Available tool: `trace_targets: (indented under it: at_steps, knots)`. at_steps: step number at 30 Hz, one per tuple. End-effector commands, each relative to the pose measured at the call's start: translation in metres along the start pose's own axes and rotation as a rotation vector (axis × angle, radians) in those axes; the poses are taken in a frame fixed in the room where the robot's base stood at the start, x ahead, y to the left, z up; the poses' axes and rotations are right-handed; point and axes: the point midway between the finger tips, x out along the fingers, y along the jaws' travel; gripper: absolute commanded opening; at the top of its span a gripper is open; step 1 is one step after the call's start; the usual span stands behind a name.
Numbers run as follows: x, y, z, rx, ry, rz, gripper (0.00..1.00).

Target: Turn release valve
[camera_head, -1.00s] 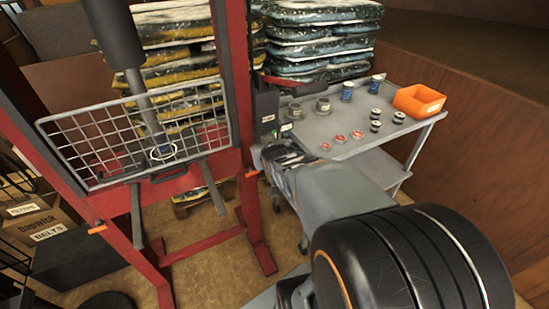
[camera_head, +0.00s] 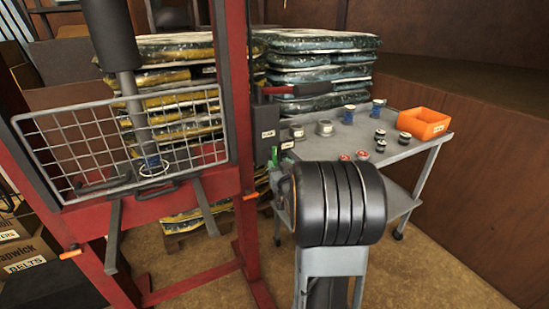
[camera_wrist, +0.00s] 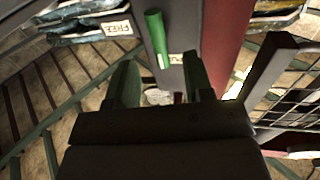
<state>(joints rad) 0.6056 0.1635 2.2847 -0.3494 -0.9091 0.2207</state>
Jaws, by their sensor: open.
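The release valve shows in the wrist view as a green lever (camera_wrist: 155,36) on a dark grey housing (camera_wrist: 190,25) with white labels. My gripper (camera_wrist: 160,78) is open and empty. Its two dark green fingers stand on either side below the lever, and the lever's lower end lies ahead of the gap between them. I cannot tell whether either finger touches it. In the head view a small bit of green (camera_head: 275,181) shows below the labelled black box (camera_head: 266,128) on the press; my arm hides most of the gripper there.
The red press frame (camera_head: 246,215) with its mesh guard (camera_head: 75,150) stands at left. A grey cart (camera_head: 420,150) behind my arm holds an orange bin (camera_head: 425,122) and several small parts. Stacked bags stand behind. Floor at lower right is clear.

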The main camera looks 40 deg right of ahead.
Motion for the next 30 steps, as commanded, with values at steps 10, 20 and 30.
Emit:
trace_targets:
  at_steps: [10,20,30]
  knots:
    - [0.050,0.000,0.001,-0.001,-0.002,0.000,0.47]
    - [0.062,0.000,0.001,0.000,-0.002,0.000,0.47]
    - [0.061,0.000,0.000,0.000,-0.001,0.000,0.33]
